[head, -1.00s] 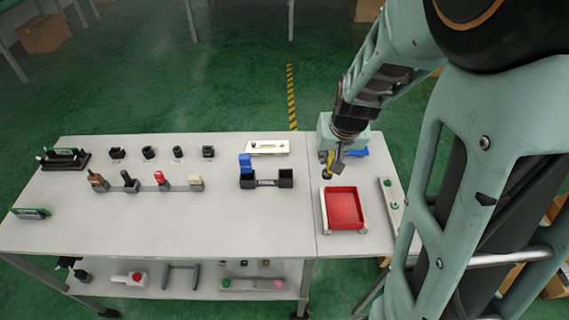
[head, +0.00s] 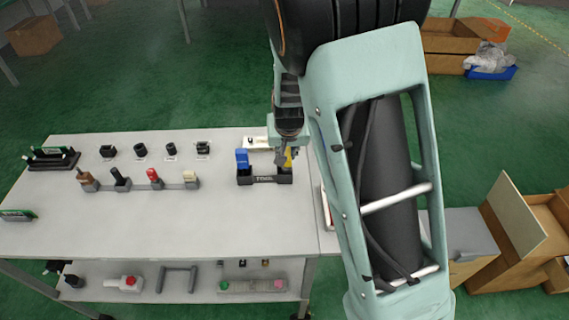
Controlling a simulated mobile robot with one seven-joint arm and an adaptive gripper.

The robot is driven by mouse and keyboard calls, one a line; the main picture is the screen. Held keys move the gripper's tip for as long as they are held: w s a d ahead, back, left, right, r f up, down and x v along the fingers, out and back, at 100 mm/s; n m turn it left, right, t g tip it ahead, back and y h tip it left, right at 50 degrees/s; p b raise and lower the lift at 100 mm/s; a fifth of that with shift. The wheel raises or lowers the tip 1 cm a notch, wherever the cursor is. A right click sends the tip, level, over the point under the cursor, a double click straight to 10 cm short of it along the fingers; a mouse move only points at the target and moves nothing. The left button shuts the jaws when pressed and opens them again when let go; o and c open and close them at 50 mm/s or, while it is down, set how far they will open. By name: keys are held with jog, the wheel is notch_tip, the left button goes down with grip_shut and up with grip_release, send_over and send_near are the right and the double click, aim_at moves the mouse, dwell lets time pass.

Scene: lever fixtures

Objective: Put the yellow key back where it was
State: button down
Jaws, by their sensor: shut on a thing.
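The yellow key (head: 290,153) shows beside the jaws of my gripper (head: 284,160), which is shut on it. The key is at the right-hand slot of the black two-slot holder (head: 264,180); its lower end is partly hidden, so I cannot tell whether it is in the slot or just above it. A blue key (head: 242,158) stands upright in the holder's left-hand slot. My gripper points down over the right end of the holder.
A row of levers (head: 153,177) stands left of the holder, with several small black fixtures (head: 140,149) behind. A white plate (head: 257,142) lies behind the holder. My arm hides most of the red tray (head: 326,208). The table front is clear.

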jog(key=shift+w+a+f+b, duration=0.15)
jog(key=shift+f+b, duration=0.6)
jog(key=shift+f, duration=0.25)
jog(key=shift+w+a+f+b, duration=0.1)
jog(key=shift+a+f+b, duration=0.05)
jog(key=shift+f+b, duration=0.75)
jog(key=shift+f, duration=0.2)
jog(key=shift+f, duration=0.15)
jog(key=c, duration=1.9)
grip_release()
jog(key=shift+r, duration=0.2)
jog(key=shift+r, duration=0.3)
jog(key=p+v, duration=0.2)
jog(key=v, duration=0.9)
jog(key=shift+s+r+p, duration=0.2)
jog(key=shift+r+p, duration=0.05)
jog(key=shift+p, duration=0.15)
